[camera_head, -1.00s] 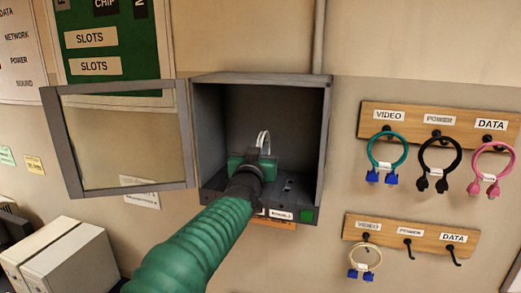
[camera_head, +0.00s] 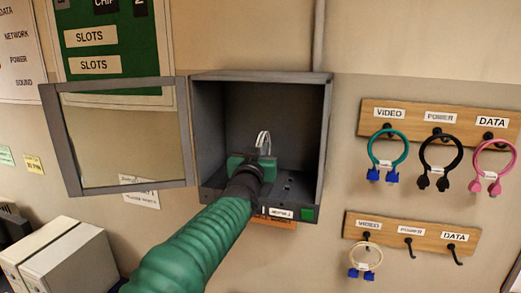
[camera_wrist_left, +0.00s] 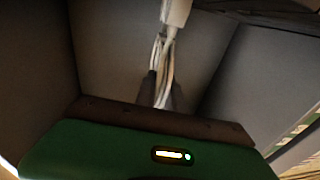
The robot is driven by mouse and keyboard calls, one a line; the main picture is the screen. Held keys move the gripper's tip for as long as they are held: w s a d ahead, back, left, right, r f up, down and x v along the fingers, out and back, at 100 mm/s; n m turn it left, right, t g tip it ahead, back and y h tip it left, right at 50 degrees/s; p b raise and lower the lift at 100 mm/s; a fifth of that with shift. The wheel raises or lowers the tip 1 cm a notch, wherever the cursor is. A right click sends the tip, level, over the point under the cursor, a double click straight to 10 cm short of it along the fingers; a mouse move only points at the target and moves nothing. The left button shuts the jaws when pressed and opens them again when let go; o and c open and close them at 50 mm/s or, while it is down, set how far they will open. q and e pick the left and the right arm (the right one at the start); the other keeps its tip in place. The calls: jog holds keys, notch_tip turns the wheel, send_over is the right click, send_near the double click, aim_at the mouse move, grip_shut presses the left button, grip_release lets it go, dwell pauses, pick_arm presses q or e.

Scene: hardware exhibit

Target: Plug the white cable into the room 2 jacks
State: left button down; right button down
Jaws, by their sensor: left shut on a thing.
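My left gripper (camera_head: 262,163) reaches into an open grey wall box (camera_head: 264,112). It is shut on a white cable (camera_head: 264,139), whose loop stands up above the gripper inside the box. In the left wrist view the white cable (camera_wrist_left: 166,62) runs between the fingers, with a white piece at the top of the picture. Some jack holes (camera_head: 288,187) show in the box's floor to the right of the gripper. The gripper and arm hide the rest of the floor, and I cannot tell whether the plugs touch any jacks. My right gripper is not in view.
The box's glass door (camera_head: 125,138) stands open to the left. A green button (camera_head: 308,214) and a small label sit on its front edge. To the right, racks hold a teal cable (camera_head: 388,155), a black cable (camera_head: 440,160), a pink cable (camera_head: 493,167) and a cream cable (camera_head: 366,258).

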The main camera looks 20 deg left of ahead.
pick_arm(q)
jog(key=c, duration=1.3)
grip_release()
jog(key=shift+c, duration=0.2)
jog(key=o, duration=0.6)
jog(key=shift+o, duration=0.2)
jog(key=shift+s, duration=0.1)
